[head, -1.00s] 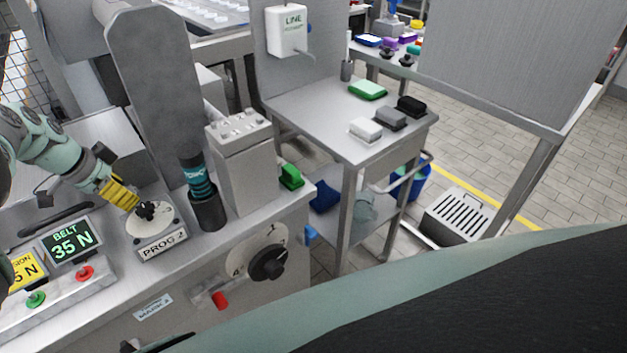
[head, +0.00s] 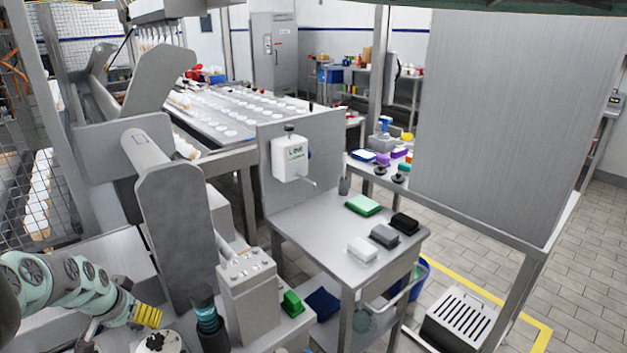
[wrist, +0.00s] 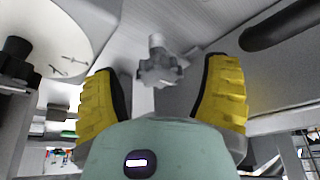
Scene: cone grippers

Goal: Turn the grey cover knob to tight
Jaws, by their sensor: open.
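The grey cover knob (wrist: 160,70) shows in the wrist view as a lobed knob on a short stem. It lies between the two yellow fingers of my gripper (wrist: 165,80) in the picture, with a visible gap on each side. I cannot tell how far it is beyond the fingertips. My gripper is open and holds nothing. In the head view my gripper (head: 147,315) is at the lower left, beside a white dial with a dark lobed knob (head: 157,343). I cannot make out the grey cover knob in the head view.
In the wrist view a white disc (wrist: 65,32) with a black knob stands at upper left, and a dark handle (wrist: 288,25) at upper right. In the head view a grey post (head: 178,235) and a switch box (head: 246,287) stand right of my gripper.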

